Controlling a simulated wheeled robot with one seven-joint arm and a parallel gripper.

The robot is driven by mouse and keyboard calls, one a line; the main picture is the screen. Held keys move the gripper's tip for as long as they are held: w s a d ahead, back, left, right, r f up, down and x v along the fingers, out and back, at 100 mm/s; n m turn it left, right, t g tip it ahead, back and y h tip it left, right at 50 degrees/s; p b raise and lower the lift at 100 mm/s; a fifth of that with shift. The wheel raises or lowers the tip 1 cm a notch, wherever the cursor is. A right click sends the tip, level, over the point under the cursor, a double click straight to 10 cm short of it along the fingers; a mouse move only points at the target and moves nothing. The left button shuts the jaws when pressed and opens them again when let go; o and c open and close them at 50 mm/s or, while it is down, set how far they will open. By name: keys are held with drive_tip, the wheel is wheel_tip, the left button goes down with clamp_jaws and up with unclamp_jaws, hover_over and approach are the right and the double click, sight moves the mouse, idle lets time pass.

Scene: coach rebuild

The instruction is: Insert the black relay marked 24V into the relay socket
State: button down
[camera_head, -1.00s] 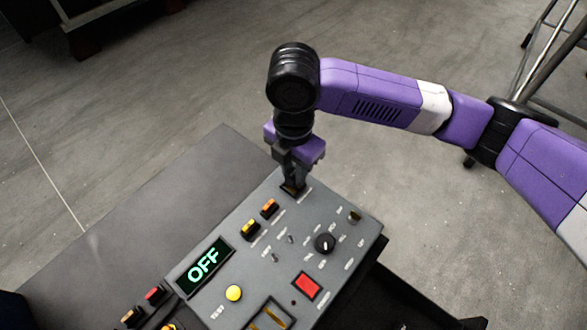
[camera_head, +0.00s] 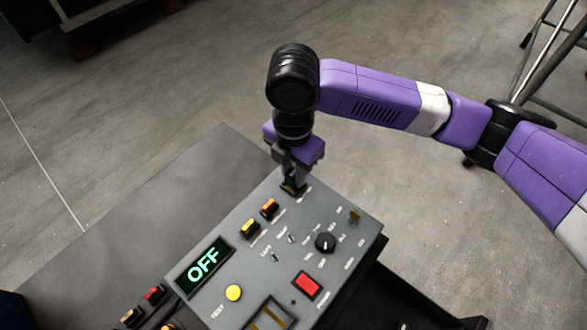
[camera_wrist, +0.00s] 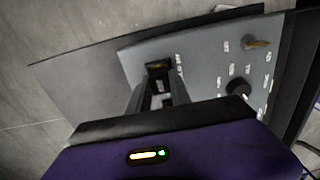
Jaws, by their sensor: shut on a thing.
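My gripper (camera_head: 292,180) points down at the far corner of the grey control panel (camera_head: 215,310). Its fingers also show in the wrist view (camera_wrist: 160,96), shut on a small dark block that I take for the black relay (camera_wrist: 158,72). The block is at the panel face, in line with two seated relays, one yellow-topped (camera_head: 250,228) and one orange-topped (camera_head: 269,208). The fingers hide most of it and any socket beneath. I cannot read a 24V mark or tell how deep the block sits.
The panel has a green OFF display (camera_head: 204,264), a yellow button (camera_head: 233,293), a red button (camera_head: 307,285) and a black knob (camera_head: 325,242). Several coloured relay-like pieces (camera_head: 154,293) are at the lower left. The dark bench top (camera_head: 150,215) left of the panel is bare.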

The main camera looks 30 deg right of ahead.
drive_tip(key=shift+f+b, duration=0.4)
drive_tip(key=shift+f, duration=0.25)
idle(0.6)
drive_tip(key=c, duration=1.1)
unclamp_jaws()
drive_tip(key=shift+r, duration=0.1)
wheel_tip(320, 180, up, 8)
drive_tip(key=shift+f+b, duration=0.15)
drive_tip(key=shift+b, duration=0.3)
